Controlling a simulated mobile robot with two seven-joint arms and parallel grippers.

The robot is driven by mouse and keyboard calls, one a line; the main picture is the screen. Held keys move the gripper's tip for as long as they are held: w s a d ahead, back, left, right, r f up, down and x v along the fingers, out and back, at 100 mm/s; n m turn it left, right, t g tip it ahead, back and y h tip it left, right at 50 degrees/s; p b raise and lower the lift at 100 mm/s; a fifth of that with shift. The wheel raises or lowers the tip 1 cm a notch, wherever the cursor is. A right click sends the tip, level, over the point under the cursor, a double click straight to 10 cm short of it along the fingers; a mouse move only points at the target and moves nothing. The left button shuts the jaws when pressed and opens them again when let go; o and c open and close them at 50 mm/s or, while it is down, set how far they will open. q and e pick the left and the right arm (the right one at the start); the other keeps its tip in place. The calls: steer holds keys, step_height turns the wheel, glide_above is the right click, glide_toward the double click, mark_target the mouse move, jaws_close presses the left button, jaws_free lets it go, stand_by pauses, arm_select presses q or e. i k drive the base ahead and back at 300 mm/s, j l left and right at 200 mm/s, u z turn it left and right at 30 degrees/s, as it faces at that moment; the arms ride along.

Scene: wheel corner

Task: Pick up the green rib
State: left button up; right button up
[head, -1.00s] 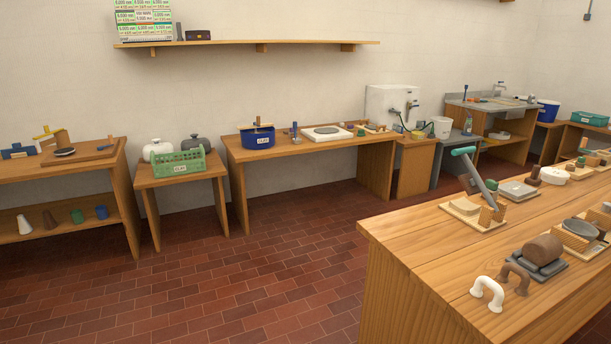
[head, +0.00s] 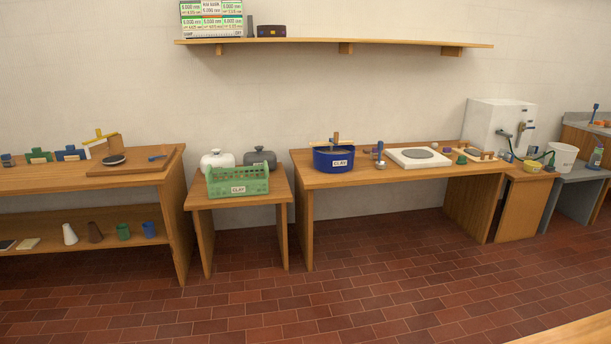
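I cannot tell for sure which thing is the green rib. A small dark green piece (head: 462,160) lies on the wooden table (head: 335,180), just right of the white square slab with a grey disc (head: 419,157). It is too small to make out its shape. Another green piece (head: 38,156) stands on the left bench, next to a blue one (head: 71,153). Neither of my grippers is in view.
A blue clay tub (head: 334,160) stands on the middle table. A green crate (head: 238,186) and two lidded jars stand on a lower table to its left. A wooden edge (head: 575,335) shows at bottom right. The tiled floor (head: 330,300) in front is clear.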

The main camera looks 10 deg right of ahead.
mark_target(461, 159)
steer(key=i+j+z, duration=0.1)
steer(key=i, duration=0.7)
steer(key=i+j+z, duration=0.1)
steer(key=i, duration=0.75)
steer(key=i+l+z, duration=0.2)
steer(key=i+z, duration=0.5)
steer(key=i, duration=0.15)
steer(key=i+z, duration=0.35)
steer(key=i+l+z, duration=0.15)
steer(key=i+l, duration=0.65)
